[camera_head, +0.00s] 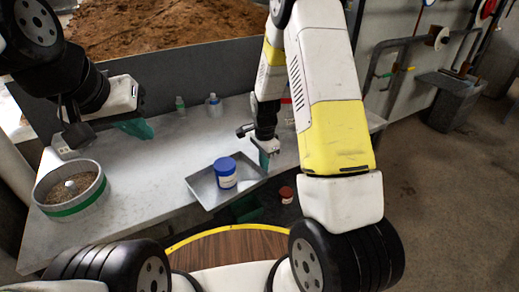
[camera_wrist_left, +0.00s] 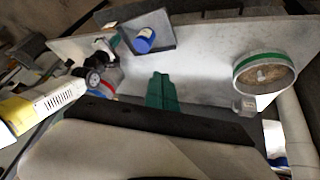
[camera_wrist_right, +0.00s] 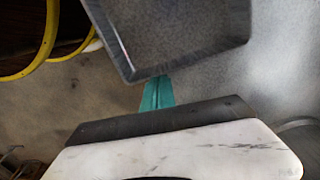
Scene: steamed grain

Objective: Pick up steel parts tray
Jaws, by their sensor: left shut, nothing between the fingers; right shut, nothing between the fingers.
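The steel parts tray (camera_head: 204,188) lies at the front edge of the grey table. The tray also shows in the left wrist view (camera_wrist_left: 165,38), and close up at the top of the right wrist view (camera_wrist_right: 175,40). My right gripper (camera_head: 264,160) is shut and empty, beside the tray's right end. Its green fingertips (camera_wrist_right: 157,82) appear close to the tray rim; I cannot tell if they touch. My left gripper (camera_head: 137,128) is shut and empty above the table, left of the tray and apart from it.
A round green-banded container of grain (camera_head: 70,190) stands at the table's left. Two small bottles (camera_head: 214,104) (camera_head: 180,105) stand at the back. A red-lidded jar (camera_head: 286,194) is low beyond the front edge. The table between grain container and tray is clear.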

